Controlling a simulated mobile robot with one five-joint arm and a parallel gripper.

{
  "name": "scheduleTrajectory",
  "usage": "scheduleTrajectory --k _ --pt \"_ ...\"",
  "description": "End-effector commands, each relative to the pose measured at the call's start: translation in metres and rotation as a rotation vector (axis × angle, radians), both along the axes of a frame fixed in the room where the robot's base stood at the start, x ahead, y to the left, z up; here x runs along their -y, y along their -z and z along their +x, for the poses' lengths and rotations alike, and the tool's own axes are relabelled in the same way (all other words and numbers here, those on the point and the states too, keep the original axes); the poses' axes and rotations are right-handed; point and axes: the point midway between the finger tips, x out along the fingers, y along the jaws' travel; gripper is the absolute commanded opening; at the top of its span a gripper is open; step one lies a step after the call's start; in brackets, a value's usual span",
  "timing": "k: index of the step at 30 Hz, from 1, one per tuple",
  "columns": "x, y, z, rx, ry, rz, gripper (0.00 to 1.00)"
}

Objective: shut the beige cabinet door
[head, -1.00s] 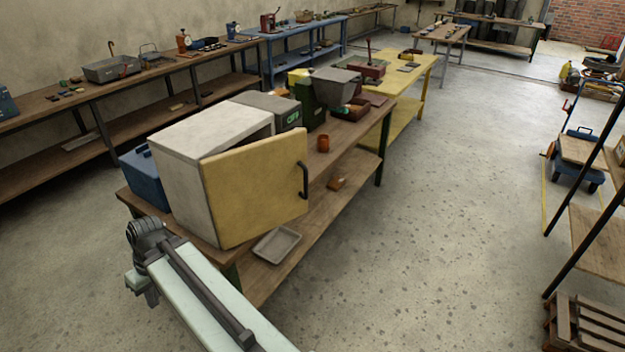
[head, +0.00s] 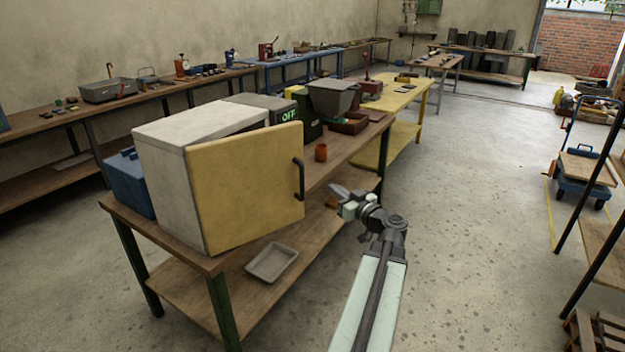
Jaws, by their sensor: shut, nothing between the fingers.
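The beige cabinet door (head: 248,190) stands ajar on the pale cabinet (head: 165,180), which sits at the near end of a wooden workbench. The door is hinged at its left edge, and its free right edge carries a dark vertical handle (head: 299,180). My gripper (head: 337,191) is to the right of the handle, apart from the door, at the front edge of the bench. Its fingers point left and look closed and empty. The inside of the cabinet is hidden behind the door.
An orange-brown cup (head: 321,152) stands on the bench behind the handle. A grey tray (head: 272,262) lies on the lower shelf. A blue box (head: 129,183) is left of the cabinet. The floor right of the bench is clear up to a dark-framed rack (head: 590,190).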

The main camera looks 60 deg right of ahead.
Motion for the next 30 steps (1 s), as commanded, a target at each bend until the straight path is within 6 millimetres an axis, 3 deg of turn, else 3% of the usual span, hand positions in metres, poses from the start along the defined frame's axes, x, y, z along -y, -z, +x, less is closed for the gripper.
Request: scheduleTrajectory --k 5,18,24,30 --pt "0.008 0.000 0.020 -0.001 -0.005 0.001 0.00" --pt "0.045 0.000 0.106 -0.001 -0.005 0.003 0.00" --pt "0.053 0.000 0.126 -0.002 -0.004 0.003 0.00" --pt "0.054 0.000 0.129 -0.002 -0.002 0.003 0.00"
